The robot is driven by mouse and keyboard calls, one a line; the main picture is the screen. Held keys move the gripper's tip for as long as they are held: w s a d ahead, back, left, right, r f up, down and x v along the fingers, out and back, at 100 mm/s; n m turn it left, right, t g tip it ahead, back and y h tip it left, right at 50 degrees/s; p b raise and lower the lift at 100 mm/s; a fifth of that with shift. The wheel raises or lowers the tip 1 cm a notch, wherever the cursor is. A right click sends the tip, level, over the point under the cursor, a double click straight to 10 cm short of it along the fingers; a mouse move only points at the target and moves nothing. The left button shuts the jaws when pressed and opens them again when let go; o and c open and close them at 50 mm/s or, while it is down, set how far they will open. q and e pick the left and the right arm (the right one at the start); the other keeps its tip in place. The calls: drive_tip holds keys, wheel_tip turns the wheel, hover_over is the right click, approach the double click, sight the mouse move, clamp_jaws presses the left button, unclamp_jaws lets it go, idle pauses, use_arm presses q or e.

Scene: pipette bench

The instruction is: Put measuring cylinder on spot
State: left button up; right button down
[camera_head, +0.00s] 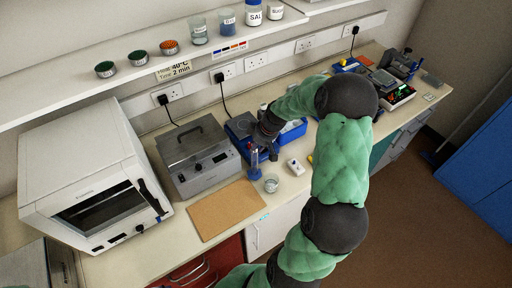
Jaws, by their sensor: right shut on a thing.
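The measuring cylinder (254,158) is a slim clear tube with a blue base. It stands roughly upright near the front of the bench, to the right of the cork-coloured board. My right gripper (257,144) is shut on its upper part, with the arm reaching in from the right. I cannot tell whether the base touches the bench. A brown flat board (226,209) lies at the front of the bench; I cannot tell whether it is the spot. My left gripper is not in view.
A small glass beaker (271,184) stands just right of the cylinder. A grey water bath (197,160) is behind the board and a white oven (90,180) is at left. A blue device (239,127) and a white switch-like item (295,167) are close by. The board is bare.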

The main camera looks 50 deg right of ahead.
drive_tip(key=shift+f, duration=0.55)
drive_tip(key=c, duration=0.9)
unclamp_jaws()
drive_tip(key=shift+f, duration=0.1)
